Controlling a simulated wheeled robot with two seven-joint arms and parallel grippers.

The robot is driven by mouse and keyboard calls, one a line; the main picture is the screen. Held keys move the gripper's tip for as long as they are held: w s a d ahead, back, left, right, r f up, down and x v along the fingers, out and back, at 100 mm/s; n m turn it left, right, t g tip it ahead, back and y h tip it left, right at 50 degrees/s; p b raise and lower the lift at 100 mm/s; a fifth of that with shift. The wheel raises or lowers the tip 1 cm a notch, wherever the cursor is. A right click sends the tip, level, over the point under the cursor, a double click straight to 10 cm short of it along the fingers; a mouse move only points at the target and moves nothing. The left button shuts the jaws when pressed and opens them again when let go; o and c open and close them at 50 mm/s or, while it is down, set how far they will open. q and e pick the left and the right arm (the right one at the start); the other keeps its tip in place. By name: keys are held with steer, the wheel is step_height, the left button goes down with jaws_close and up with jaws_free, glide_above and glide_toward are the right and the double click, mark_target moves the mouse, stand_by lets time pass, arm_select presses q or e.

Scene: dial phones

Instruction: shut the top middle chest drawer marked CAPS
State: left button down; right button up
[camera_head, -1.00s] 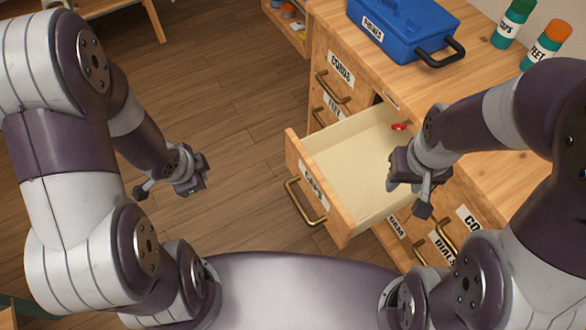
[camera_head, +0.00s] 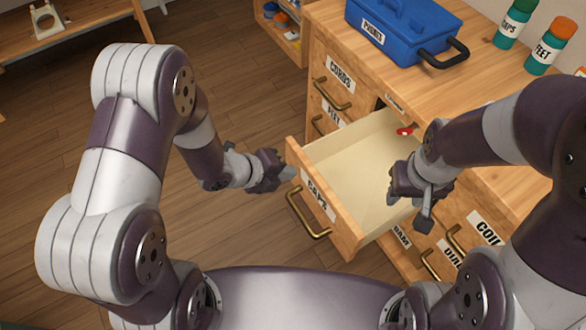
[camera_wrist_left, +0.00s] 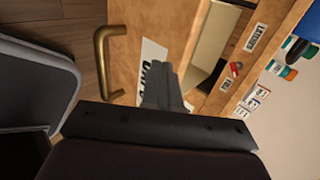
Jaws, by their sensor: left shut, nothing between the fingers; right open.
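The CAPS drawer (camera_head: 327,208) is pulled well out of the wooden chest, with its pale inside showing. Its front carries a CAPS label and a brass handle (camera_head: 307,212); the handle also shows in the left wrist view (camera_wrist_left: 106,62). My right gripper (camera_head: 424,222) is open above the drawer's right side.
A blue toolbox (camera_head: 400,30) stands on the chest top, with green bottles (camera_head: 515,22) behind it at right. Drawers marked CORDS (camera_head: 335,85) and FEET sit to the left, other labelled drawers at lower right. Floor left of the chest is clear.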

arm_select(q)
steer(key=shift+w+d, duration=0.55)
steer(key=shift+d, duration=0.25)
